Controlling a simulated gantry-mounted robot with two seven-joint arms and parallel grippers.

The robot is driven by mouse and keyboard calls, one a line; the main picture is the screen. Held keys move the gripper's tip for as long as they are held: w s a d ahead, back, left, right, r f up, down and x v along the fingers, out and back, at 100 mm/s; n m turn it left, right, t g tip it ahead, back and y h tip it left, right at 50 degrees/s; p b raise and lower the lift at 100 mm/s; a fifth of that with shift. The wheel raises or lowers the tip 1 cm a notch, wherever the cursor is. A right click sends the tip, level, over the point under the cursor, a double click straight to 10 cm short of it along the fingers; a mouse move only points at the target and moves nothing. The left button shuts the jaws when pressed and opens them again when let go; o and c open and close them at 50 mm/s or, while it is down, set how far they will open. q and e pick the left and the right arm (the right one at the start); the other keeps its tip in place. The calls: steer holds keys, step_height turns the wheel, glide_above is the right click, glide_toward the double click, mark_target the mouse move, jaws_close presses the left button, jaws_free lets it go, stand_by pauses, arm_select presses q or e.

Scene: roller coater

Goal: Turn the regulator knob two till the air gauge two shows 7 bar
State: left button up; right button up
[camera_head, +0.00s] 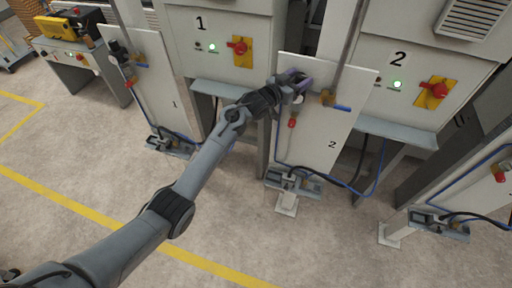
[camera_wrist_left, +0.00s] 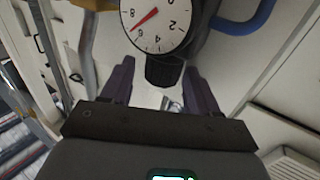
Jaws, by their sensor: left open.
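Air gauge two (camera_wrist_left: 168,14) is a round white dial with a red needle at the top of the left wrist view. Its needle points between the 6 and the 8, near 7. The dark regulator knob two (camera_wrist_left: 163,71) sits just below the dial. My left gripper (camera_wrist_left: 159,66) is open, its two purple-dark fingers on either side of the knob; I cannot tell whether they touch it. In the head view my left gripper (camera_head: 289,79) is at the top of panel 2 (camera_head: 335,125), where it hides the knob. My right gripper is not in view.
Panel 2 also carries a blue-handled valve (camera_head: 329,99) right of the gripper and a red fitting (camera_head: 292,122) below it. Panel 1 (camera_head: 155,85) stands to the left. A cabinet with a red switch (camera_head: 439,90) stands behind. The floor in front is clear.

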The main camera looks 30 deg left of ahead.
arm_select(q)
steer(key=shift+y, duration=0.3)
steer(key=n+y, duration=0.2)
steer(key=shift+d+t+y, duration=0.1)
steer(key=shift+t+y, duration=0.2)
steer(key=shift+y, duration=0.1)
steer(key=n+y, duration=0.1)
steer(key=n+y+b, duration=0.1)
steer(key=y, duration=0.2)
steer(key=shift+d+n, duration=0.25)
steer(key=shift+n, duration=0.15)
steer(key=s+d, duration=0.1)
steer(key=s, duration=1)
steer(key=s+a+f+g+p, duration=0.1)
steer(key=s+f+g+p, duration=0.2)
steer(key=s+f+p, duration=0.45)
steer(key=s+f+g+p, duration=0.1)
steer(key=s+f+p, duration=0.1)
steer(key=s, duration=0.4)
steer(key=s+a+f+g+p, duration=0.1)
steer(key=s+f+g+p, duration=0.1)
steer(key=s+p, duration=0.2)
steer(key=shift+s+a+f+m+h, duration=0.25)
steer(key=shift+s+f+m+h, duration=0.15)
steer(key=shift+s, duration=1.25)
steer(key=shift+a, duration=0.1)
